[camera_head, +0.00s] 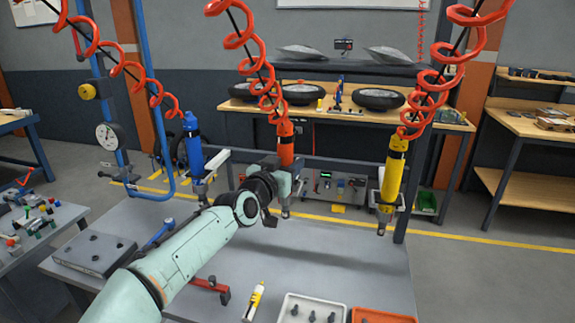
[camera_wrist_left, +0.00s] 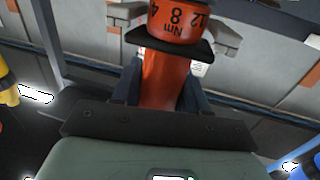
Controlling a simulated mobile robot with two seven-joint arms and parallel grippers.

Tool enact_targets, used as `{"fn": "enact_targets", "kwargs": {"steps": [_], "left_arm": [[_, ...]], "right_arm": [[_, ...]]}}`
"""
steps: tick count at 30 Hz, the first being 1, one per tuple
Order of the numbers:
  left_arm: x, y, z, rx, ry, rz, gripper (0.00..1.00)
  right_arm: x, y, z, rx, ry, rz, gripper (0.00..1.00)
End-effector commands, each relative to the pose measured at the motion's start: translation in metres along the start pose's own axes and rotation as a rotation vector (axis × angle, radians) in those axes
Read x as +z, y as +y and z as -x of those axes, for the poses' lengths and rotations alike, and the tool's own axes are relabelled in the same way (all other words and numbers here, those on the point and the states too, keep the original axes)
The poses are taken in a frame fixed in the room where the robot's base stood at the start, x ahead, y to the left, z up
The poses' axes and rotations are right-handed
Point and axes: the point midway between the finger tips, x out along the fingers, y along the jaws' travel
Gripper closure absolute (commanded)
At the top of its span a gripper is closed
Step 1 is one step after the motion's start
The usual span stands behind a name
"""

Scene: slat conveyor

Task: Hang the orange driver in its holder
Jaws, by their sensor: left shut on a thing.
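The orange driver (camera_head: 285,146) hangs upright on a red coiled hose, between the blue and yellow drivers. My left gripper (camera_head: 286,180) is shut on its body, below the top. In the left wrist view the orange driver (camera_wrist_left: 168,78) stands between my fingers, with an orange ring marked "Nm" and a black collar above them. Grey prongs of its holder (camera_wrist_left: 227,38) show on both sides of the collar, close to it. I cannot tell whether the collar rests on them. In the head view my arm and the driver largely hide the holder. My right gripper is not in view.
The blue driver (camera_head: 192,142) hangs at left and the yellow driver (camera_head: 393,172) at right, beside their grey brackets. A grey bench (camera_head: 340,262) below holds a white tray (camera_head: 312,297), an orange tray (camera_head: 384,314), a red tool (camera_head: 210,287) and a dark plate (camera_head: 95,252).

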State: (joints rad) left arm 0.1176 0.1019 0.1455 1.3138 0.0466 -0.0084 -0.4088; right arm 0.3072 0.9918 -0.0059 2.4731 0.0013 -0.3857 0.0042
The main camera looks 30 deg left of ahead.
Motion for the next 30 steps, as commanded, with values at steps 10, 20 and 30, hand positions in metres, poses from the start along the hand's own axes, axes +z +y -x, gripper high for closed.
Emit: {"fn": "enact_targets", "kwargs": {"steps": [10,20,30], "left_arm": [[-0.0024,-0.0001,0.0006,-0.001,0.006,0.0,1.0],[0.0008,-0.0001,0.0006,-0.001,0.006,0.0,1.0],[0.0032,-0.0001,0.0006,-0.001,0.006,0.0,0.41]], "right_arm": [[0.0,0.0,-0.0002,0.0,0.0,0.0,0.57],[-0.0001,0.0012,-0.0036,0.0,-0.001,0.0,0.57],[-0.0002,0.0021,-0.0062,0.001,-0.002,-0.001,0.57]]}}
